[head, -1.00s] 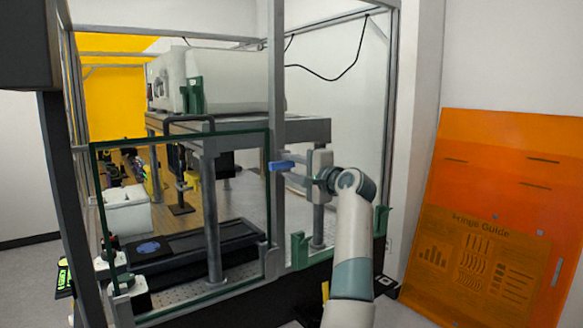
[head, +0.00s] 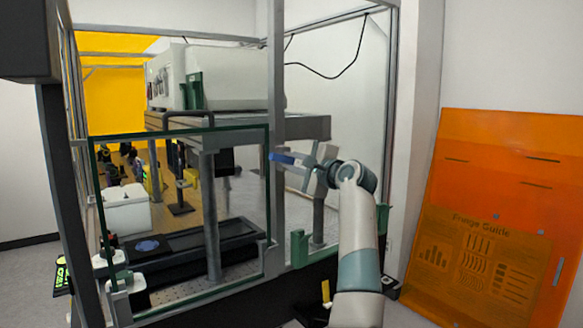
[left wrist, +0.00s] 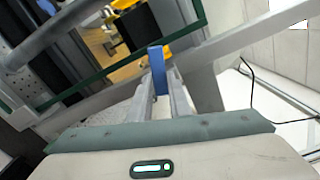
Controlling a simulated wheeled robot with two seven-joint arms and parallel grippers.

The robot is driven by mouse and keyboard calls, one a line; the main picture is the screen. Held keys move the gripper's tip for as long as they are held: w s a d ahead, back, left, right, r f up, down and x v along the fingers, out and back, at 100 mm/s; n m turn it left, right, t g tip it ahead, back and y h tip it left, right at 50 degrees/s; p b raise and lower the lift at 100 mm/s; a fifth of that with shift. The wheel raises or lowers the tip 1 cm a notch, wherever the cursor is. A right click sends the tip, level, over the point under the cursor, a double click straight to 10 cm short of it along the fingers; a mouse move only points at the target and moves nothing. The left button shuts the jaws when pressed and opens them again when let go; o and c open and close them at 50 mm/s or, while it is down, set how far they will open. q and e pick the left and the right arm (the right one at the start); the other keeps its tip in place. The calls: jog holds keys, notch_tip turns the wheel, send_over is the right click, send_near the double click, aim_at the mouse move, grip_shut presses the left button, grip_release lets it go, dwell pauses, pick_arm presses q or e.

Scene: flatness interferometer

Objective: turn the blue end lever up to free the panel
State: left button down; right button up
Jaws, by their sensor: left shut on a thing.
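The blue end lever (head: 284,158) sits at the upright post by the right edge of the clear panel. It also shows in the left wrist view (left wrist: 158,72), between my fingertips. My left gripper (head: 290,165) is shut on the lever, its hand tilted; in the left wrist view its two fingers (left wrist: 166,84) reach to it. The green-edged clear panel (head: 230,130) stands upright in the front of the frame. Part of the lever is hidden by the fingers. My right gripper is not in view.
A grey post (head: 277,70) rises beside the lever. A green bracket (head: 299,249) stands below the hand. Behind the panel is a white instrument (head: 235,82) on a bench. An orange board (head: 505,150) leans at the right, with clear space between it and my arm.

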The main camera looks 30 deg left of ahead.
pick_arm(q)
jog(key=m+b, duration=0.1)
jog(key=m, duration=0.1)
jog(key=shift+w+m, duration=0.1)
jog(key=shift+m, duration=0.3)
jog(key=m, duration=0.3)
jog(key=shift+w+d+r+m, duration=0.1)
jog(key=shift+r+m, duration=0.1)
jog(key=shift+m, duration=0.1)
jog(key=m, duration=0.7)
jog(key=shift+w+d+r+m, duration=0.1)
jog(key=shift+w+r+m, duration=0.1)
jog(key=shift+w+m, duration=0.1)
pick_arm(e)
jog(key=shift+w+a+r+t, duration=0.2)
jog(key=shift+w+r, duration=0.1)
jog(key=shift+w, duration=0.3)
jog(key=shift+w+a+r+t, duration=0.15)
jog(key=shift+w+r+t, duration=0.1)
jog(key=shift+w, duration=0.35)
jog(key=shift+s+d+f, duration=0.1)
pick_arm(q)
jog(key=c, duration=1.6)
grip_release()
jog(key=shift+c, duration=0.2)
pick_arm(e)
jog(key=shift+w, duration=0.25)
